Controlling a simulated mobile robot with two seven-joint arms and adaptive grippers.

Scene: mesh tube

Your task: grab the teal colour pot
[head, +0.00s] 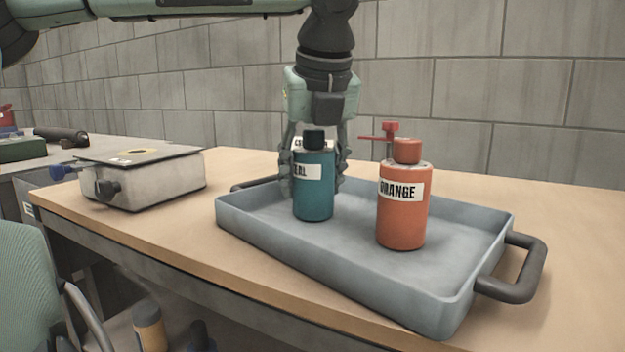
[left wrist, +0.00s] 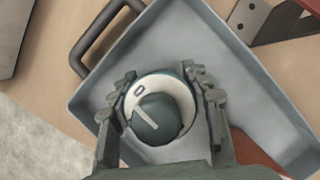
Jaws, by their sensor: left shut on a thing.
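The teal pot (head: 314,190) stands upright on the left part of the grey-blue tray (head: 350,270). It has a dark cap and a white label, partly turned away. My left gripper (head: 315,170) comes down from above, its fingers on either side of the pot, shut on it. In the left wrist view the pot's dark teal cap (left wrist: 157,122), with a light line, and a pale ring around it show between the fingers of my left gripper (left wrist: 168,95). My right gripper is not in view.
An orange pot (head: 403,215) stands right of the teal one in the tray. A red-handled thing (head: 390,130) is behind it. A grey box (head: 145,178) sits on the table to the left. The tray has dark handles (head: 520,268). The table right of the tray is clear.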

